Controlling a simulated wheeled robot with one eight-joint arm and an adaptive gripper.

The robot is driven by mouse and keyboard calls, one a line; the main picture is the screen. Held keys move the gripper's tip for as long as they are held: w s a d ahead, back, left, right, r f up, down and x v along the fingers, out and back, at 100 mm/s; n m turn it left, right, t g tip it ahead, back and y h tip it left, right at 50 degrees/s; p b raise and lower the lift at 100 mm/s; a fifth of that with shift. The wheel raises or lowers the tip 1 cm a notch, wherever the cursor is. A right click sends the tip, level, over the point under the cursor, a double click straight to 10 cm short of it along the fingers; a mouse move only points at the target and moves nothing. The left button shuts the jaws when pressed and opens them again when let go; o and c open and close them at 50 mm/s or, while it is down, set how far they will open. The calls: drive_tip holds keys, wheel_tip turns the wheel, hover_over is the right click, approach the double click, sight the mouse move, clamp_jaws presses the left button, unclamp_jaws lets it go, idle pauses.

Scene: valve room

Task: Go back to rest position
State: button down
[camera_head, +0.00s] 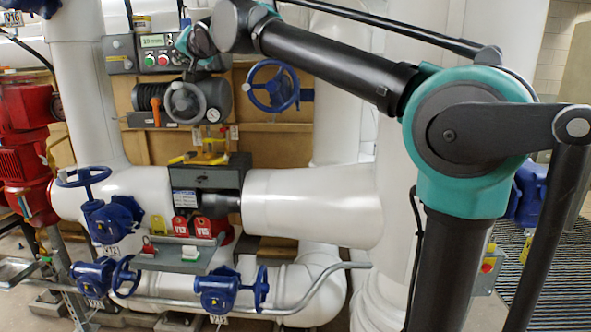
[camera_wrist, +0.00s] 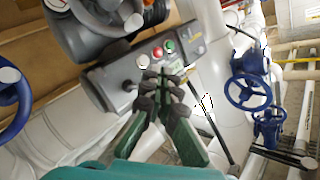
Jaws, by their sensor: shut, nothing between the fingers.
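My arm crosses the upper part of the head view, raised and reaching left. My gripper is hard to make out there, at the far end of the arm beside the grey control box (camera_head: 122,48). In the wrist view my gripper (camera_wrist: 163,80) is shut and empty, its green and dark fingers together. The fingertips appear in front of the control box (camera_wrist: 112,84), just below its white, red and green buttons. I cannot tell whether they touch the box.
A grey actuator with a handwheel (camera_head: 185,101) is below the control box. A blue handwheel (camera_head: 274,86) is to its right. Large white pipes (camera_head: 310,205) fill the middle. A ledge (camera_head: 180,257) carries red padlocks. Blue valves (camera_head: 218,290) and red machinery (camera_head: 22,150) stand lower and left.

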drive_tip(key=w+d+f+m+h, duration=0.1)
drive_tip(key=w+d+f+h, duration=0.2)
drive_tip(key=d+f, duration=0.65)
drive_tip(key=w+d+f+h, duration=0.2)
drive_tip(key=w+d+f, duration=0.1)
drive_tip(key=d+f, duration=0.6)
drive_tip(key=s+d+f+g+h, duration=0.1)
drive_tip(key=s+d+f+h, duration=0.1)
drive_tip(key=d+f, duration=0.6)
drive_tip(key=s+d+f+g+h, duration=0.1)
drive_tip(key=s+d+f+h, duration=0.15)
drive_tip(key=d+f, duration=0.5)
drive_tip(key=s+d+f+g+h, duration=0.1)
drive_tip(key=s+d+f+g, duration=0.1)
drive_tip(key=s+d+f, duration=0.55)
drive_tip(key=s+d+f+g, duration=0.1)
drive_tip(key=s+d+f, duration=0.35)
drive_tip(key=f, duration=0.55)
drive_tip(key=s+d+f+g, duration=0.1)
drive_tip(key=s+d+f, duration=0.1)
drive_tip(key=s+f, duration=0.4)
drive_tip(key=s+d+f+g, duration=0.2)
drive_tip(key=s+f, duration=0.4)
drive_tip(key=s, duration=0.3)
drive_tip(key=shift+s+d+f, duration=0.25)
drive_tip(key=shift+s+d, duration=0.05)
drive_tip(key=shift+d, duration=0.05)
